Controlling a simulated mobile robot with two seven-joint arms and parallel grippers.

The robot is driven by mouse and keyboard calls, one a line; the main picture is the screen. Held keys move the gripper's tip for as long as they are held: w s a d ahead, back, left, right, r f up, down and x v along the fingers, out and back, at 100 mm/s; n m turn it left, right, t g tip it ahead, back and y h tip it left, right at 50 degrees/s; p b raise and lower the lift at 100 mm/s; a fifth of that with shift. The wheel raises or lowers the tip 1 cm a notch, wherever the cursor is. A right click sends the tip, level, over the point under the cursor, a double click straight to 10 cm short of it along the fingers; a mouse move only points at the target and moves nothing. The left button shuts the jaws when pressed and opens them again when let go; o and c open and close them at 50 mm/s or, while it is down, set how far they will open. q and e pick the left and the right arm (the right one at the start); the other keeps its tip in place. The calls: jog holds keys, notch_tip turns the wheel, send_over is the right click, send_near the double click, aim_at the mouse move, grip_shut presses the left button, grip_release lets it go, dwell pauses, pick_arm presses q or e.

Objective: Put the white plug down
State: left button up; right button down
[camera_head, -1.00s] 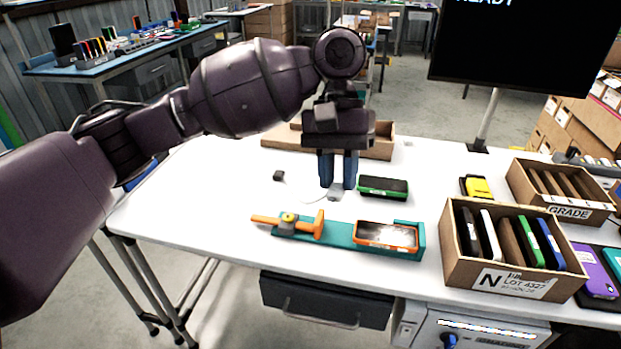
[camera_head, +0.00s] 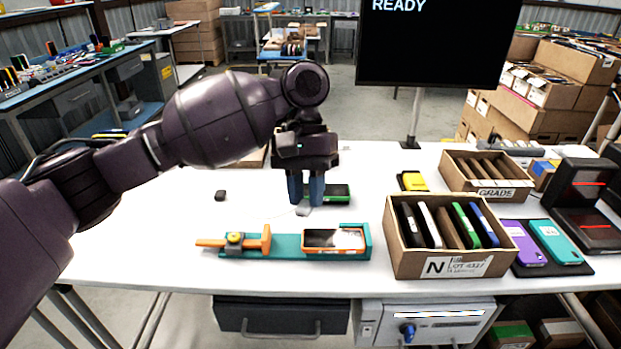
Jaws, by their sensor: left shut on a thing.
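My left gripper (camera_head: 306,200) points down over the middle of the white table. Its two blue fingers are closed around a small white plug (camera_head: 303,211), which shows just below the fingertips, close to the table top. I cannot tell whether the plug touches the table. A thin white cable runs left from it toward a small black block (camera_head: 220,196) on the table. My right gripper is not in view.
A green-edged dark device (camera_head: 337,193) lies right behind the fingers. In front is a teal fixture (camera_head: 283,246) with an orange clamp and an orange-framed device (camera_head: 335,239). Cartons (camera_head: 440,264) of devices stand at right. The table's left part is clear.

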aim_at(296, 216)
pick_arm(q)
jog(key=f+m+y, duration=0.1)
jog(key=m, duration=0.1)
jog(key=s+a+f+m+y, duration=0.1)
jog(key=m, duration=0.1)
jog(key=f+m, duration=0.2)
jog(key=shift+s+a+y, duration=0.25)
jog(key=shift+a+y, duration=0.1)
jog(key=shift+y, duration=0.05)
jog(key=f+m, duration=0.1)
jog(key=m, duration=0.1)
jog(key=s+a+f+m+t+y, duration=0.1)
jog(key=m, duration=0.1)
jog(key=a+f+m+t+y, duration=0.1)
jog(key=f+m, duration=0.1)
jog(key=shift+s+m, duration=0.15)
jog(key=shift+m, duration=0.15)
jog(key=shift+f, duration=0.1)
jog(key=a+f+n+h, duration=0.2)
jog(key=a+n+h, duration=0.1)
jog(key=a+n, duration=0.4)
jog(key=s+a+f+n+g+h, duration=0.1)
jog(key=a+f+n+h, duration=0.2)
jog(key=a+n, duration=0.5)
jog(key=shift+s+a+f+n+h, duration=0.2)
jog(key=shift+s+f+n+h, duration=0.1)
jog(key=shift+n, duration=0.8)
